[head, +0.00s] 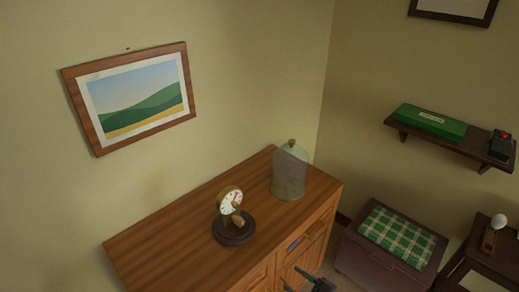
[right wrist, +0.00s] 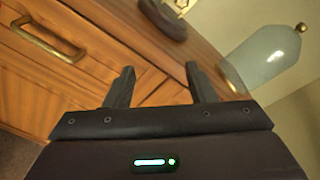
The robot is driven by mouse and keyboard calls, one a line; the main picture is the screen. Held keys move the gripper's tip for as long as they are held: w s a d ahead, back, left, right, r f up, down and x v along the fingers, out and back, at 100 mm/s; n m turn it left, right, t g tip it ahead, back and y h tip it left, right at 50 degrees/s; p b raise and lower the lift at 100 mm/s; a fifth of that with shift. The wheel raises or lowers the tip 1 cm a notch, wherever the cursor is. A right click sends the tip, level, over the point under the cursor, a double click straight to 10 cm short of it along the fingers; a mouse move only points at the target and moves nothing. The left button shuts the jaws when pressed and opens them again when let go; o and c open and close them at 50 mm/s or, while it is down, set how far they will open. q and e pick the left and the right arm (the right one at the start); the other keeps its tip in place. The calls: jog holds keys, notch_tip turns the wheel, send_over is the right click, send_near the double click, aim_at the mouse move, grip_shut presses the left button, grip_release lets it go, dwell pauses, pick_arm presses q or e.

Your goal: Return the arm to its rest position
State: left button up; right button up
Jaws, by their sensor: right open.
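My right gripper (right wrist: 160,88) is open and empty in the right wrist view, in front of the wooden cabinet's drawer fronts. In the head view the right gripper (head: 308,285) shows only in part at the bottom edge, near the front of the wooden cabinet (head: 165,243). My left arm and gripper are not in view.
On the cabinet top, a small clock (head: 230,201) stands on a dark round base (head: 234,232), apart from a glass dome (head: 290,172). A chest (head: 378,262) with a green plaid cushion (head: 398,236) stands right of the cabinet. A shelf (head: 450,144) holds a green box (head: 430,121).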

jog(key=s+d+f+n+g+h+b, duration=0.1)
jog(key=s+f+n+g+h+b, duration=0.3)
jog(key=s+f, duration=0.7)
jog(key=s+d+f+n+g+h+p, duration=0.15)
jog(key=s+f+n, duration=0.5)
jog(key=f, duration=0.85)
pick_arm(q)
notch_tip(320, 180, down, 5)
jog(key=b, duration=0.2)
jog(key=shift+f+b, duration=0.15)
jog(key=shift+b, duration=0.2)
pick_arm(e)
jog(key=s+d+f+n+g+h, duration=0.1)
jog(key=s+d+f+n+h, duration=0.1)
jog(key=s, duration=0.5)
jog(key=s+d+f+n+g+h, duration=0.2)
jog(key=s+d+f+n, duration=0.2)
jog(key=s, duration=0.4)
jog(key=s+d+f+n+g+h, duration=0.2)
jog(key=s+d+f+n, duration=0.1)
jog(key=s, duration=0.5)
jog(key=shift+f+n, duration=0.5)
jog(key=shift+n, duration=0.25)
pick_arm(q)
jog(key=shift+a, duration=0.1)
pick_arm(e)
jog(key=shift+g, duration=0.25)
